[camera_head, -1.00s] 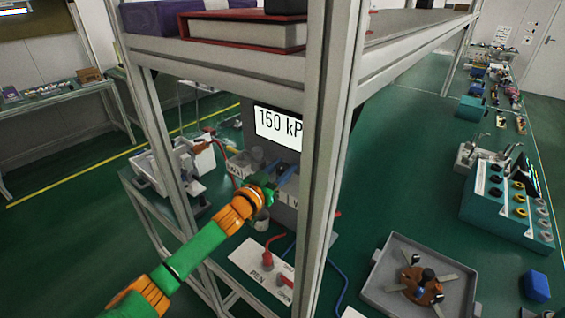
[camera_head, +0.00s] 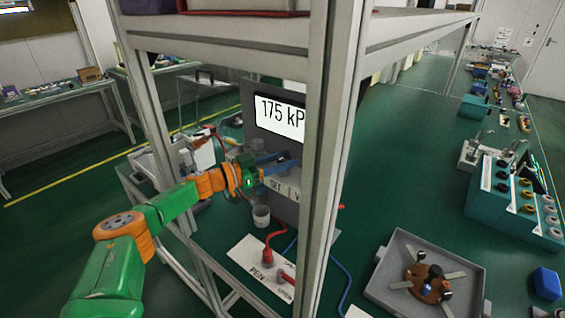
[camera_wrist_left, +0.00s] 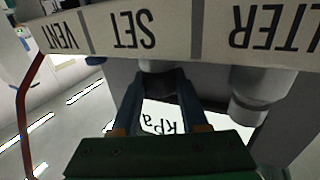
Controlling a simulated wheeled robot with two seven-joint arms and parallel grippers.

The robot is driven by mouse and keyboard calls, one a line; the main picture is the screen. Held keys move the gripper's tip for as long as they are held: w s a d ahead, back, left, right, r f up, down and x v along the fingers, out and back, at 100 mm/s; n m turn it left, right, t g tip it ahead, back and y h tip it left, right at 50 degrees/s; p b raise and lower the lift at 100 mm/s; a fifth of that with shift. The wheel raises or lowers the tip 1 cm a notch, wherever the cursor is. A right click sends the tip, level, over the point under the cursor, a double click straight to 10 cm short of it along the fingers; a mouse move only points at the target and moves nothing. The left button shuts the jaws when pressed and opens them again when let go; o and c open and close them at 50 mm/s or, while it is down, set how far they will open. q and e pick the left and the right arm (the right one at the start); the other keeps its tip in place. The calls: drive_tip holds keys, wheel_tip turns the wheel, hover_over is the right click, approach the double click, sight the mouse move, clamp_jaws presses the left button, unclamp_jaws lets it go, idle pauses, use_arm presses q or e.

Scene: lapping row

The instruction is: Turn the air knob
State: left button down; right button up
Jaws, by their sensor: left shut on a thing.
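A grey panel has a lit display (camera_head: 280,114) reading "175 kP", its end cut off by a shelf post. Below it, the label strip (camera_head: 276,186) shows "SET". In the left wrist view the strip (camera_wrist_left: 188,28) appears upside down, with "VENT", "SET" and part of a third word. The dark air knob (camera_wrist_left: 160,83) sits by "SET", between the two blue fingers of my left gripper (camera_wrist_left: 162,76), which is shut on it. In the head view my left gripper (camera_head: 284,160) reaches the panel from the left; its fingers mostly hide the knob. My right gripper is not in view.
A metal shelf post (camera_head: 328,150) stands close right of the panel, with a shelf above. A grey tray (camera_head: 381,291) is at lower right.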

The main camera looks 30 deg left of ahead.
sight(278, 162)
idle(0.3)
use_arm(q)
drive_tip(key=c, duration=0.7)
unclamp_jaws()
drive_tip(key=shift+w+d+f, duration=0.1)
drive_tip(key=b+v, duration=0.2)
drive_tip(key=v, duration=0.5)
drive_tip(key=shift+f, duration=0.1)
